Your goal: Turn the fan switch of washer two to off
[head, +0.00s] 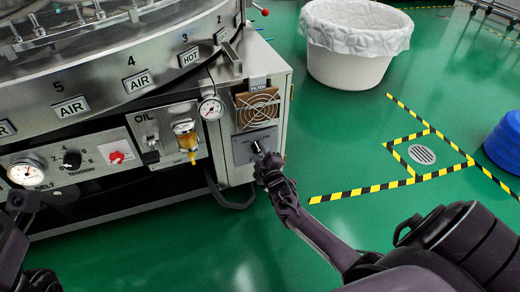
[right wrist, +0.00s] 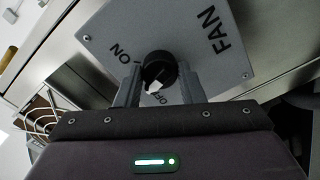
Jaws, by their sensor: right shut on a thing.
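The fan switch is a black round knob (right wrist: 160,66) on a grey plate (right wrist: 222,70) marked FAN, ON and OFF. The plate (head: 243,149) also shows in the head view, on the washer's end box below a round fan grille. My right gripper (head: 262,158) is at this plate. In the right wrist view its two fingers (right wrist: 160,84) stand on either side of the knob, shut on it. The knob's white mark is by the OFF label, partly covering it. Part of my left arm shows at the left edge; its jaws are not clear.
The steel washer (head: 115,60) has numbered stations, an oil unit (head: 186,140), a gauge (head: 211,108) and a red knob (head: 116,157). A white lined bin (head: 348,65) and a blue object (head: 505,142) stand on the green floor.

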